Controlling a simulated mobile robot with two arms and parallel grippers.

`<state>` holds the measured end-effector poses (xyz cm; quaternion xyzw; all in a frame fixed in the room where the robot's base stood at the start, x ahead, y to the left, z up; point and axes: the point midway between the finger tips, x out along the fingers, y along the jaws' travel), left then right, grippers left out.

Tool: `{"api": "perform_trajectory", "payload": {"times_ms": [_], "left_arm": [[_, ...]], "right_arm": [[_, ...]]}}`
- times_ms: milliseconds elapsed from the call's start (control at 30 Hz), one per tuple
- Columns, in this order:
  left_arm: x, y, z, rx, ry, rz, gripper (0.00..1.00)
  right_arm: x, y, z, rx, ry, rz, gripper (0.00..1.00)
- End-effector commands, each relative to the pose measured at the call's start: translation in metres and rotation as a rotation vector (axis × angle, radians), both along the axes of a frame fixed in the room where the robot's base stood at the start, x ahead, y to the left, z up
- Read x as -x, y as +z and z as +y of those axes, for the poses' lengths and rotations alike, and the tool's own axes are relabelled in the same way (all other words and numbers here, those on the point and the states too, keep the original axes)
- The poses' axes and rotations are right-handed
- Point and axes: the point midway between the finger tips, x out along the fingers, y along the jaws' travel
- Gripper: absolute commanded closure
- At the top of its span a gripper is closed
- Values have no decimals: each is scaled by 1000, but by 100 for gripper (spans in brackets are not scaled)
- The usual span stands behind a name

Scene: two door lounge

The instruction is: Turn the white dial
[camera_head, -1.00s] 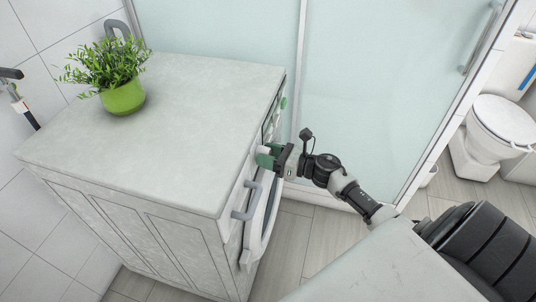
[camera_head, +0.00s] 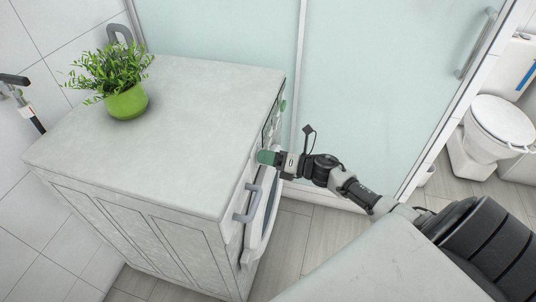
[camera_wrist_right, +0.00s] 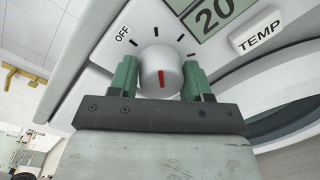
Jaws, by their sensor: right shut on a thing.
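The white dial (camera_wrist_right: 158,66) is in the right wrist view, on the washing machine's front panel. It has a red line on its face. The word OFF and several black tick marks surround its upper side. My right gripper (camera_wrist_right: 160,80) is shut on the dial, with one green finger on each side of it. In the head view the right gripper (camera_head: 268,157) is at the machine's front, where one green finger shows and the dial is hidden. My left gripper is not in view.
The washing machine (camera_head: 200,110) has a pale top with a green potted plant (camera_head: 127,103). A grey handle (camera_head: 247,205) juts from its front below my gripper. A TEMP button (camera_wrist_right: 259,31) and a display (camera_wrist_right: 215,14) are near the dial. Glass panels (camera_head: 370,90) stand behind my arm.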

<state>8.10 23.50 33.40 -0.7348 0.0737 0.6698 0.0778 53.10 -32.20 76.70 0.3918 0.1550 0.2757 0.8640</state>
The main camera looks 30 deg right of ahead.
Motion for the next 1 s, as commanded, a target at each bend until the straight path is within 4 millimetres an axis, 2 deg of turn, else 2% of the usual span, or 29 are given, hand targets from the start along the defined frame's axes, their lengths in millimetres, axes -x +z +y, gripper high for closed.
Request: {"api": "perform_trajectory", "payload": {"times_ms": [600,1000], "left_arm": [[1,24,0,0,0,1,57],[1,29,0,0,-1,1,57]], "right_arm": [[-1,0,-2,-407,-2,351,75],[-1,-1,-2,-533,-3,458,75]]}}
